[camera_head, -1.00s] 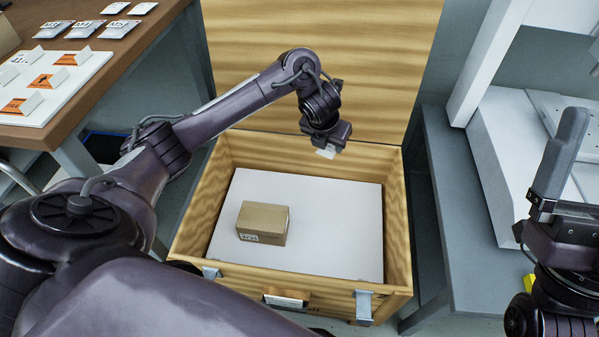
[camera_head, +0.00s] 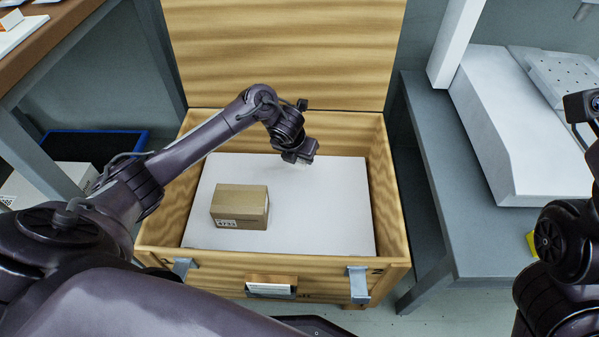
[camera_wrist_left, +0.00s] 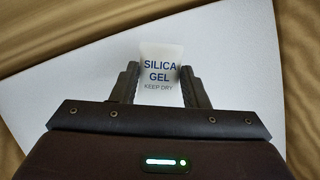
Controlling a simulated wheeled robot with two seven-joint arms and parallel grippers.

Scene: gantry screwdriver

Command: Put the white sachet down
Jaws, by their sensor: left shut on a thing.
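The white sachet (camera_wrist_left: 162,72), printed "SILICA GEL KEEP DRY", is between the two fingers of my left gripper (camera_wrist_left: 160,84), which is shut on it. In the head view my left gripper (camera_head: 302,160) points down inside the open wooden crate (camera_head: 392,215), over the back part of the white sheet (camera_head: 310,215) on its floor. The sachet barely shows against the white there. I cannot tell whether it touches the sheet. Part of my right arm shows at the right edge; its fingers are out of view.
A brown cardboard box (camera_head: 240,206) with a label sits on the sheet, front left of my left gripper. The sheet's right side is clear. The crate's lid (camera_head: 285,50) stands open behind. A grey bench (camera_head: 450,190) stands to the right.

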